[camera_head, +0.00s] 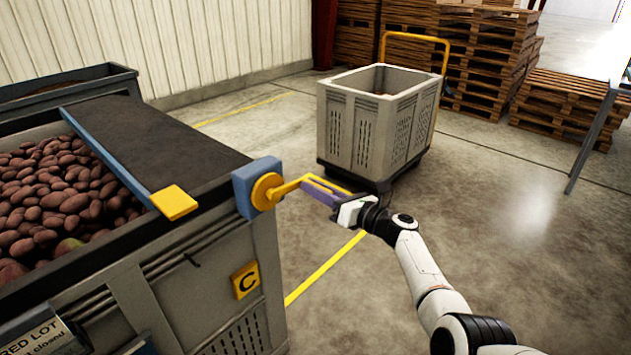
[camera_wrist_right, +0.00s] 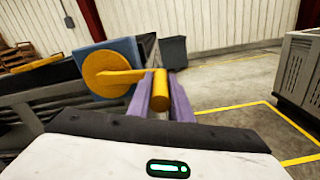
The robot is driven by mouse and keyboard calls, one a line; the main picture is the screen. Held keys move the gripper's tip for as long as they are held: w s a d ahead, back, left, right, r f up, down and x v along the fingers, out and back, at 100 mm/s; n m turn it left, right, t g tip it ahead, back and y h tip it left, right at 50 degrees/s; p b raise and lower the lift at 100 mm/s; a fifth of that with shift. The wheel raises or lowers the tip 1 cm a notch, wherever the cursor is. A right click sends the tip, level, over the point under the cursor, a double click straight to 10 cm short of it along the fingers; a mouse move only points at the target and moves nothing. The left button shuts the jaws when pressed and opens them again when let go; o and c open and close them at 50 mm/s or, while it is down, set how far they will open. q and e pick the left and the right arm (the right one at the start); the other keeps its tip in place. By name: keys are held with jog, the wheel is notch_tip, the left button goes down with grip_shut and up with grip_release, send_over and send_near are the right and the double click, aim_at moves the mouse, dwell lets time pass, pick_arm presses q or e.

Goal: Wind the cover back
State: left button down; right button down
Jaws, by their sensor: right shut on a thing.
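The dark cover (camera_head: 155,135) lies over the right part of a grey crate (camera_head: 205,285). Its blue edge bar (camera_head: 108,160) has a yellow tab (camera_head: 174,202) at the near end, and potatoes (camera_head: 60,190) show to its left. A yellow crank (camera_head: 267,190) sits on a blue housing (camera_head: 243,192) at the crate's near right corner. My right gripper (camera_head: 322,192) has purple fingers shut on the crank's yellow handle (camera_wrist_right: 160,91), one finger on each side. The crank disc and arm also show in the wrist view. My left gripper is not in view.
A grey vented bin (camera_head: 372,125) on a dark base with a yellow push bar (camera_head: 415,38) stands beyond my right gripper. Pallets (camera_head: 490,50) are stacked behind. Open concrete floor (camera_head: 510,235) lies to the right. A yellow "C" plate (camera_head: 245,280) is on the crate's side.

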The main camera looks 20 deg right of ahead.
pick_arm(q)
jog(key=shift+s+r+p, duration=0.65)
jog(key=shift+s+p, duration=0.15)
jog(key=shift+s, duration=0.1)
pick_arm(e)
jog(key=s+a+f+m, duration=0.5)
jog(key=a+f+m, duration=0.3)
jog(key=f+m, duration=0.1)
jog(key=shift+s+a+m, duration=0.2)
jog(key=shift+s+m, duration=0.15)
jog(key=shift+m, duration=0.25)
jog(key=shift+r, duration=0.1)
jog(key=c, duration=1.6)
grip_release()
